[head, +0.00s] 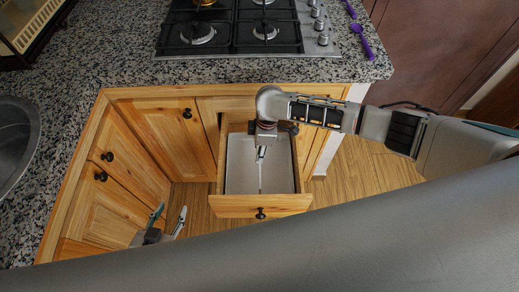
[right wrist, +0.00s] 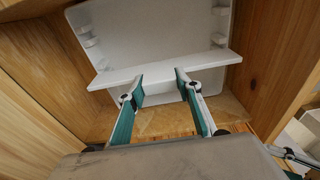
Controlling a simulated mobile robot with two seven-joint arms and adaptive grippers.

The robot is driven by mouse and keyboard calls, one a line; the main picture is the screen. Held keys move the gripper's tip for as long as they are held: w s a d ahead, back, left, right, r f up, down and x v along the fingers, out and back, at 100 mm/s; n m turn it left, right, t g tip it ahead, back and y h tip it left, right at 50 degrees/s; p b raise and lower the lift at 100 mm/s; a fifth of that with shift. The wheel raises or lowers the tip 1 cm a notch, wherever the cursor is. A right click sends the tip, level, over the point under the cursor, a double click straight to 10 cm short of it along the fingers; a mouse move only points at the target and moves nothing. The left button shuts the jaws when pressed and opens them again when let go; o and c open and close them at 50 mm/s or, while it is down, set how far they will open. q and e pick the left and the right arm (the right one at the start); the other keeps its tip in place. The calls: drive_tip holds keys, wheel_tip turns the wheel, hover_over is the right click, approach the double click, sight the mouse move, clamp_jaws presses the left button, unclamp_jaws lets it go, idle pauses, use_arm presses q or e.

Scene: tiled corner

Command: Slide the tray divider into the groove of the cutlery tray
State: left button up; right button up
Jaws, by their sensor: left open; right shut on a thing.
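The white cutlery tray (head: 238,165) lies in the open wooden drawer. In the right wrist view its floor (right wrist: 150,35) and small groove ribs along both side walls show. The tray divider (right wrist: 215,62) is a white strip crossing that view near the fingertips. In the head view it is a thin pale line (head: 260,180) under my right gripper (head: 260,156). My right gripper is shut on the divider over the tray; its fingers also show in the wrist view (right wrist: 160,76). I cannot tell whether the divider's ends sit in a groove. My left gripper (head: 168,226) is open and empty, left of the drawer.
The wooden drawer front (head: 240,205) and side walls surround the tray closely. Granite countertop with a gas stove (head: 240,28) lies behind, and a sink (head: 12,145) is at left. Purple utensils (head: 364,42) lie right of the stove. Cabinet doors with black knobs stand left of the drawer.

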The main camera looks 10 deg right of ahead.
drive_tip(key=shift+p, duration=0.45)
drive_tip(key=shift+f+b, duration=1.55)
drive_tip(key=shift+f, duration=1.25)
drive_tip(key=o, duration=1.2)
drive_tip(key=shift+o, duration=0.2)
drive_tip(key=shift+r, duration=0.15)
wheel_tip(320, 180, up, 12)
drive_tip(key=d, duration=0.1)
drive_tip(key=shift+s+d, duration=0.15)
drive_tip(key=shift+d, duration=0.1)
